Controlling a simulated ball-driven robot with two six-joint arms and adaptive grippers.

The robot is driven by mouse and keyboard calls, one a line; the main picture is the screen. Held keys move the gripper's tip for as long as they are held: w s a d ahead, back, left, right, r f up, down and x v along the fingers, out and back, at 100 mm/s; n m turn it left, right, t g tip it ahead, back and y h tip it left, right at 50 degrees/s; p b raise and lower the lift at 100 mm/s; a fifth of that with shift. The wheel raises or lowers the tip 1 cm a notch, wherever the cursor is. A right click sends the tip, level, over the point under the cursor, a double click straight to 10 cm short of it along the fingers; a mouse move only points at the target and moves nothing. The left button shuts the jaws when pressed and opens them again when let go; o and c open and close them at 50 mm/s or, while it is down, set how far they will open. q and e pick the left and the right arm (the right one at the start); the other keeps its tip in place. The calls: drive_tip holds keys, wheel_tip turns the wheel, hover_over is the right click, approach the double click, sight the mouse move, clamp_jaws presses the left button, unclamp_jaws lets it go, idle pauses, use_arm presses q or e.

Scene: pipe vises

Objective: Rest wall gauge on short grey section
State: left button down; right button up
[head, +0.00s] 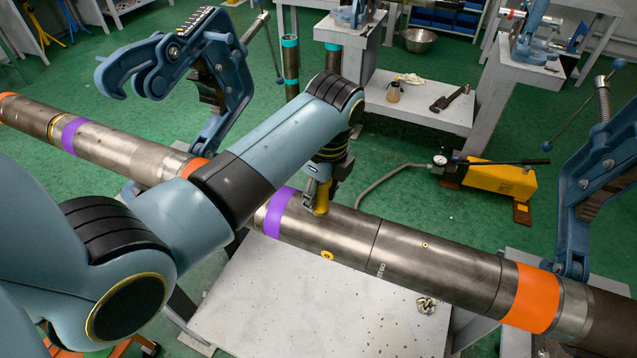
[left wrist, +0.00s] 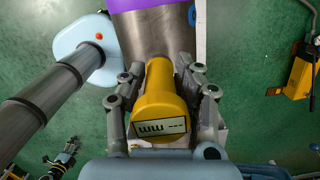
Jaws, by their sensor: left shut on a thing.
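The wall gauge is a yellow cylinder (head: 322,198) with a small display reading "mm ---" (left wrist: 161,126). My left gripper (head: 316,196) is shut around it, with a finger on each side in the left wrist view (left wrist: 160,95). The gauge's far end is at the steel pipe (head: 340,228), just right of the purple band (head: 279,213); I cannot tell whether they touch. The pipe is grey steel with a seam right of the gauge, then a grey stretch (head: 437,258) up to an orange band (head: 532,298). Which stretch is the short section is unclear.
Blue vises stand open at left (head: 228,75) and right (head: 590,190). A yellow hand pump (head: 500,180) stands on the green floor.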

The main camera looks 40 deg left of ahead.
idle(0.6)
use_arm(q)
drive_tip(key=shift+r, duration=3.45)
